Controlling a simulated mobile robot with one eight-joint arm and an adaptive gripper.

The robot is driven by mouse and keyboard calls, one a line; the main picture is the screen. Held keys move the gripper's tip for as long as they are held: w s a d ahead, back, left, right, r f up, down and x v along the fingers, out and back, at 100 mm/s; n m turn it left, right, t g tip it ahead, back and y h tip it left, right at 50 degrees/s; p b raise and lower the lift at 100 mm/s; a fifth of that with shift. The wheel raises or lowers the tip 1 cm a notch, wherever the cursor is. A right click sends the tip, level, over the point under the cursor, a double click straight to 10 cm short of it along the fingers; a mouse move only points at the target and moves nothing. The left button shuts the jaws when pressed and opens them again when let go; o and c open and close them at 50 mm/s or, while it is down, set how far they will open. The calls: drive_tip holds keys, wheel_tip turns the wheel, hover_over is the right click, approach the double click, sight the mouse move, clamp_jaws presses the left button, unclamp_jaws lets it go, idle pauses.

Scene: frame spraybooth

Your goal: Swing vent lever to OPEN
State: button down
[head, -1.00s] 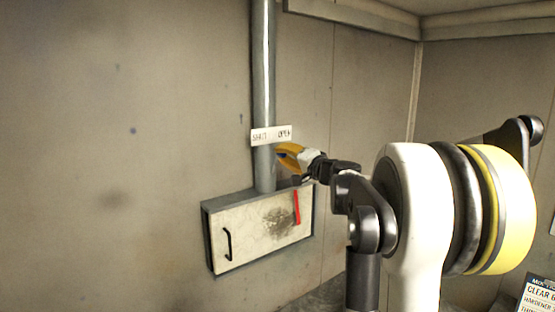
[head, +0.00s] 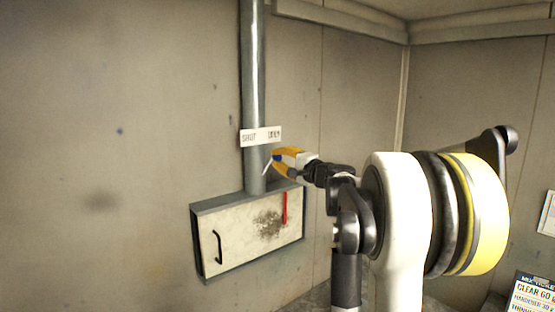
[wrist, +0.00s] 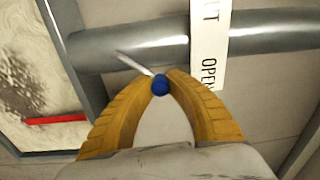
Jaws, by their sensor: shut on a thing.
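The vent lever is a thin pale rod (wrist: 135,65) with a blue knob (wrist: 160,86), mounted at the grey vertical pipe (head: 253,80). My gripper (head: 275,160) is shut on the blue knob, with the yellow fingertips on either side of it in the wrist view. The rod slants from the pipe towards the OPEN side of the label. The white label (head: 261,136) crosses the pipe just above the gripper, with SHUT at left and OPEN at right. OPEN also reads clearly in the wrist view (wrist: 209,70). The fingers partly hide the lever in the head view.
Below the lever is a grey-framed box with a stained pale front (head: 245,238), a black handle (head: 217,247) and a red strip (head: 285,207). A paint sign (head: 532,300) stands at lower right. The wall left of the pipe is clear.

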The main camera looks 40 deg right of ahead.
drive_tip(key=c, duration=1.3)
unclamp_jaws()
drive_tip(key=shift+o, duration=0.2)
drive_tip(key=s, duration=1.2)
drive_tip(key=shift+a+f, duration=0.2)
drive_tip(key=shift+a, duration=0.05)
